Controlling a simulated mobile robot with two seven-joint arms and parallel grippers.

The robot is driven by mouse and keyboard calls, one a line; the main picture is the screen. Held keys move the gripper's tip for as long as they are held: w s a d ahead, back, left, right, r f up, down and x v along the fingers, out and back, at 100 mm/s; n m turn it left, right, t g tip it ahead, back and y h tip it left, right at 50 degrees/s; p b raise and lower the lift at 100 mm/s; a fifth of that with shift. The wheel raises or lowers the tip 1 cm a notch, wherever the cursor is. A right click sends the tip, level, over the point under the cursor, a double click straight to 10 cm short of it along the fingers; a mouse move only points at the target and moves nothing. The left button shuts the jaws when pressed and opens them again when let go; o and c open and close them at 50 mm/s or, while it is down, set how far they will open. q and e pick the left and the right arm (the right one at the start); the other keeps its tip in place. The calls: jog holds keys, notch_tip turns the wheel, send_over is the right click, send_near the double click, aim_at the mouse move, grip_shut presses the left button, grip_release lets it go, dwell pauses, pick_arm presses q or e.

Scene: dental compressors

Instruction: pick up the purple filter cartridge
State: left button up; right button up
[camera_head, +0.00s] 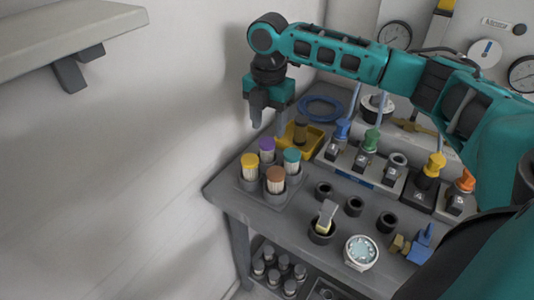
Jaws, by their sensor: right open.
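The purple filter cartridge (267,149) stands upright in a grey holder (246,182) at the left end of the table, with yellow, teal and brown-capped cartridges beside it. Its purple cap faces up and its lower part sits in the holder. My right gripper (258,118) hangs above and just behind the purple cartridge, fingers pointing down, apart from it and holding nothing that I can see. The gap between its fingers is hard to make out from this angle. My left gripper is not in view.
A yellow tray (312,139) with a brown-grey piece stands behind the cartridges. A row of coloured valves (371,141) and black ring sockets (354,206) lie to the right. A round gauge (361,252) sits at the front. A wall borders the left.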

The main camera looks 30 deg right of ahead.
aim_at(267, 142)
notch_tip(267, 142, down, 8)
jog(key=shift+a+r+b, duration=0.15)
jog(key=shift+b, duration=0.35)
jog(key=shift+w, duration=0.1)
jog(key=c, duration=0.8)
